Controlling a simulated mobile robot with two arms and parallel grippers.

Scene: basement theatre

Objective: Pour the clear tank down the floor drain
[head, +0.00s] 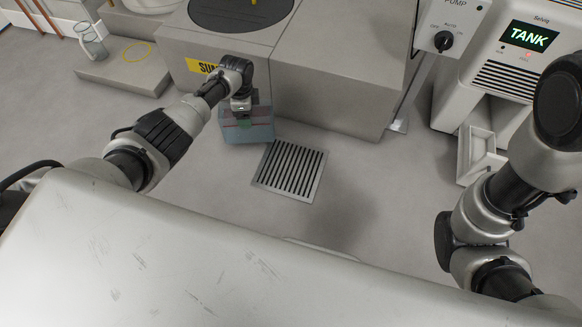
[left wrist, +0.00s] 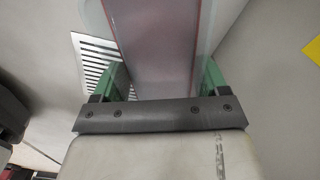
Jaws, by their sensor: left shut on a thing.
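The clear tank (head: 250,132) is a see-through, bluish box with a reddish tint inside. My left gripper (head: 241,112) is shut on it and holds it just left of the floor drain's far corner. In the left wrist view the green fingers of the gripper (left wrist: 163,82) press on both sides of the tank (left wrist: 155,40). The floor drain (head: 289,171) is a square slotted metal grate. Part of the drain (left wrist: 93,60) shows left of the tank in the left wrist view. I cannot tell the liquid level or exact tilt. My right gripper is out of view.
A grey sump block (head: 300,85) stands behind the tank and drain. A white machine (head: 510,75) reads "TANK", with a pale open bin (head: 480,155) below it. The floor around the drain is clear.

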